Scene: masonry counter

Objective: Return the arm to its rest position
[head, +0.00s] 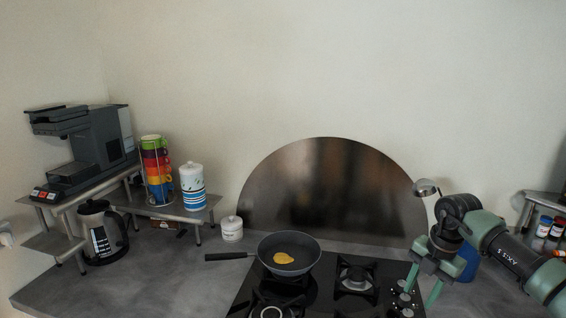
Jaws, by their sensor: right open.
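My right arm comes in from the right, in green and dark grey. Its gripper (421,287) points down over the right edge of the black gas hob, near the knobs. The two green fingers are apart with nothing between them. My left gripper is not in view. A dark frying pan (312,262) sits on the back left burner, its handle pointing left. A yellow egg-like piece (284,258) lies in the pan. The gripper is to the right of the pan, clear of it.
The gas hob (324,303) has bare burners beside the pan. A blue container (467,262) stands behind the right arm. At left are a kettle (102,232), a coffee machine (98,142), stacked cups (157,167) and a canister (192,188). Jars (543,227) stand at far right.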

